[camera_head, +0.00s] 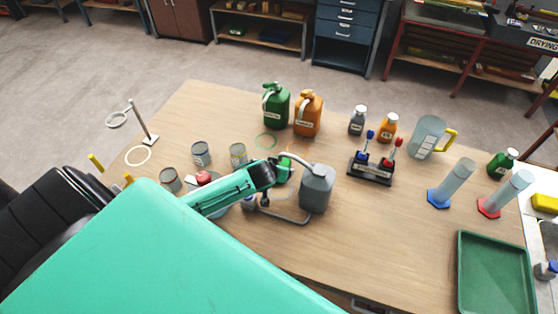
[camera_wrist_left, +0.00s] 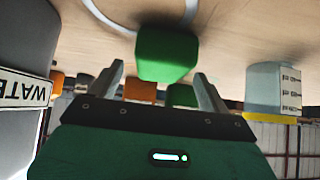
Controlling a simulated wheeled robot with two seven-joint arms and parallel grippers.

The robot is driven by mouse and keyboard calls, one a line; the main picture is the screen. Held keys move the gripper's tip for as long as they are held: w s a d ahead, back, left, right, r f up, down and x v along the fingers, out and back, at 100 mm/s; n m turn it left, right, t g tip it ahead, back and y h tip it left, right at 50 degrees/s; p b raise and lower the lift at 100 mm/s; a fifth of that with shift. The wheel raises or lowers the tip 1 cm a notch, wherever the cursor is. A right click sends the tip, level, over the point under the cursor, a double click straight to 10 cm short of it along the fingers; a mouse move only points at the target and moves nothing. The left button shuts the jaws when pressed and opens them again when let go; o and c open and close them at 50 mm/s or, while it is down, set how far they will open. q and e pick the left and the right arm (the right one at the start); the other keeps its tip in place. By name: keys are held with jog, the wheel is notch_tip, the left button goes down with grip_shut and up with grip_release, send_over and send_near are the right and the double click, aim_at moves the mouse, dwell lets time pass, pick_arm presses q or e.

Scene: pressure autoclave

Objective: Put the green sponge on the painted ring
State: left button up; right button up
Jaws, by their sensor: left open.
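The green sponge (camera_wrist_left: 167,56) is in the left wrist view, just past the tips of my left gripper and between their lines. In the head view the sponge (camera_head: 285,171) is partly hidden by that gripper. My left gripper (camera_wrist_left: 158,82) is open, with nothing held between its fingers; it also shows in the head view (camera_head: 279,174). A pale painted ring (camera_wrist_left: 112,25) shows on the tabletop right by the sponge, only partly visible. I cannot tell whether the sponge lies inside it. My right gripper is not in view.
A grey jug (camera_head: 316,188) stands close right of my left gripper. Cans (camera_head: 201,153) stand to the left; a green jug (camera_head: 276,105) and an orange jug (camera_head: 308,113) stand behind. Another pale ring (camera_head: 138,155) is at the far left. A green tray (camera_head: 464,285) lies front right.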

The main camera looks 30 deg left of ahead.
pick_arm(q)
jog(key=shift+x, duration=1.35)
jog(key=shift+c, duration=0.4)
jog(key=c, duration=1)
jog(key=shift+r+p, duration=0.25)
jog(key=shift+p, duration=0.2)
jog(key=shift+c, duration=0.2)
